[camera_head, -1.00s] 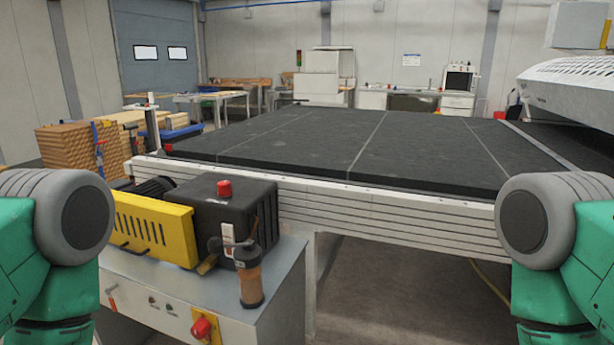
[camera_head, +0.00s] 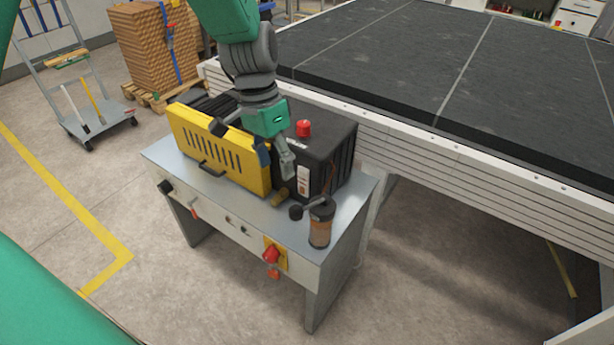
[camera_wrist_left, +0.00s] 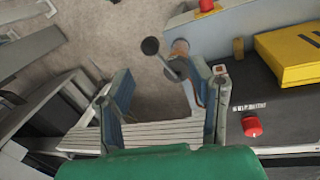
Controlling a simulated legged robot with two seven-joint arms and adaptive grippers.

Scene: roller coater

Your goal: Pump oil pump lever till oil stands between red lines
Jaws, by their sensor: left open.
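The oil pump (camera_head: 320,228) is a small upright cylinder with a dark cap and a brownish see-through body, at the front right corner of the grey machine table. Its lever (camera_head: 296,211) sticks out to the left and ends in a black ball. In the left wrist view the lever knob (camera_wrist_left: 150,46) shows beyond the fingers. My left gripper (camera_head: 275,160) is open and empty, above and behind the lever, in front of the black tank (camera_head: 335,155). Its fingers also show in the left wrist view (camera_wrist_left: 163,72). The oil level and red lines are too small to read. My right gripper is out of view.
A yellow guard (camera_head: 215,150) stands left of the tank, which carries a red cap (camera_head: 304,128). A red knob (camera_head: 271,254) sits on the table front. A long dark bed (camera_head: 450,60) lies behind right. The floor in front is clear.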

